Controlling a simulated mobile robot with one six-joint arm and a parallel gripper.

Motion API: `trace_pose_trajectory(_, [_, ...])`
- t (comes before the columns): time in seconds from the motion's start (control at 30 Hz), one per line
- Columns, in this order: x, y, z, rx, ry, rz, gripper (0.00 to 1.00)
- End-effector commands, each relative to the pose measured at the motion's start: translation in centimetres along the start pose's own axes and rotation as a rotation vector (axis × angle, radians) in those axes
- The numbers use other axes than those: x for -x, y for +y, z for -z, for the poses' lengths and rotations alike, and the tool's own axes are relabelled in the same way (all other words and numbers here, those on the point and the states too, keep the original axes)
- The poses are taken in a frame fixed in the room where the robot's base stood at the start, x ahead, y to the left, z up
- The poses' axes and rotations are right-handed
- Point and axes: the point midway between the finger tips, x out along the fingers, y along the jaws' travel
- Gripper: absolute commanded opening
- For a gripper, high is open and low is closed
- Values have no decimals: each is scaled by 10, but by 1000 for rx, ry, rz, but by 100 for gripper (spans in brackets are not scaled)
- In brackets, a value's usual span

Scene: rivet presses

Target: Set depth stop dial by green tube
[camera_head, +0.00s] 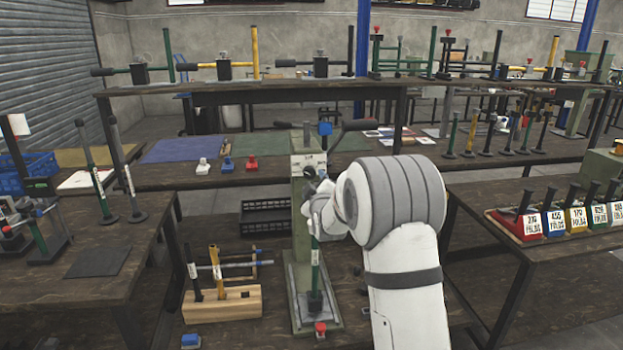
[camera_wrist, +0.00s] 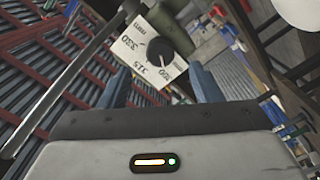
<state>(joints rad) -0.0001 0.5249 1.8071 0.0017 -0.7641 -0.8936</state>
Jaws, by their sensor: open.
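The depth stop dial is a black knob (camera_wrist: 157,47) on a white plate (camera_wrist: 132,58) with printed numbers such as 315, 320 and 330. In the wrist view it lies ahead of my open gripper (camera_wrist: 158,72), between the lines of the two fingers and apart from them. In the head view the dial plate (camera_head: 307,160) sits high on the pale green press (camera_head: 299,215), with my gripper (camera_head: 318,196) close in front of it. A green tube (camera_head: 316,268) with a white label and black foot stands on the press base. My gripper partly hides its upper end.
A wooden rack (camera_head: 222,305) with several rods stands left of the press. A red button (camera_head: 320,328) is at the base front, and a blue block (camera_head: 191,341) lies to the left. Coloured labelled bins (camera_head: 555,222) stand on the right table. Black crates (camera_head: 264,216) sit behind.

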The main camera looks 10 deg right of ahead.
Motion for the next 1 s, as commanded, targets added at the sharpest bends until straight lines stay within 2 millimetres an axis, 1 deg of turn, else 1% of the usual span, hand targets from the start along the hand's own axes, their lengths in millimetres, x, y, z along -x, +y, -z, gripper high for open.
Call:
trace_pose_trajectory(0.03, [-9,1,0,0,-1,0,58])
trace_pose_trajectory(0.2, [-35,1,-1,-1,-2,1,58])
trace_pose_trajectory(0.33, [-49,1,-1,-2,-2,1,58])
trace_pose_trajectory(0.5, [-57,0,-1,-2,-3,2,58])
trace_pose_trajectory(0.73, [-57,0,-1,-2,-3,2,58])
trace_pose_trajectory(0.77, [-57,0,-1,-2,-3,2,56])
trace_pose_trajectory(1.0, [-57,0,-1,-2,-3,2,37])
